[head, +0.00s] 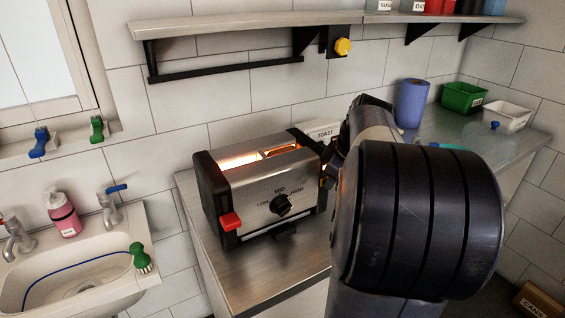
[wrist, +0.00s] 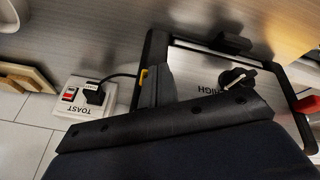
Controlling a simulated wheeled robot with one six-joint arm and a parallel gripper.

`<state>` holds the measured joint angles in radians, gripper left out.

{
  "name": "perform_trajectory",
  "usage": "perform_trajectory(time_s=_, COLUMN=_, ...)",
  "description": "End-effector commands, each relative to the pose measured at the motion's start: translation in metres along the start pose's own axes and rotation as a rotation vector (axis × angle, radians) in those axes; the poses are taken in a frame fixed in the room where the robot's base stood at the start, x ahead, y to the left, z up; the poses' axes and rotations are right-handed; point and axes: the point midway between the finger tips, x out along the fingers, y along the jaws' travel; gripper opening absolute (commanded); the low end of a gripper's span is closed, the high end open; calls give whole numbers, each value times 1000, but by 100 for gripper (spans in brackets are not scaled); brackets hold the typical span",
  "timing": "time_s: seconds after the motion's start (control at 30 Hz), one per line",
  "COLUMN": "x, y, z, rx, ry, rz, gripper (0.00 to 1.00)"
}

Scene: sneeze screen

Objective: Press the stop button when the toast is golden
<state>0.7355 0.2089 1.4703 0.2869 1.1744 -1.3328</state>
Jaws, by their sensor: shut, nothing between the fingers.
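The steel toaster (head: 262,185) with black ends stands on the metal counter, its top slots (head: 262,155) glowing orange. The toast's colour is hard to judge in the glow. A red lever (head: 231,221) is on the left end and a black dial (head: 281,205) on the front. My gripper (head: 328,170) is at the toaster's right end, largely hidden by my arm; contact cannot be told. In the wrist view the shut gripper (wrist: 156,86) is beside the toaster (wrist: 205,75). A small yellow part (wrist: 143,76) shows beside the fingers, mostly hidden. I cannot tell whether it is the stop button.
A wall plate marked TOAST (wrist: 83,97) has a red switch and a black plug with a cord. A blue roll (head: 411,104), a green bin (head: 463,98) and a white bin (head: 507,116) stand farther back. A sink (head: 75,285) is at left.

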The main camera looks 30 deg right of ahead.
Motion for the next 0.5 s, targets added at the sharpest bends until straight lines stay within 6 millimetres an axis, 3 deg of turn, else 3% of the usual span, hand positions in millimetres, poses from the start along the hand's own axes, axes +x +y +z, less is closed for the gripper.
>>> perform_trajectory(time_s=0.3, x=1, y=1, z=-2, rx=1, ry=0, rz=1, gripper=0)
perform_trajectory(time_s=0.5, x=-4, y=-4, z=9, rx=3, ry=1, rz=3, gripper=0)
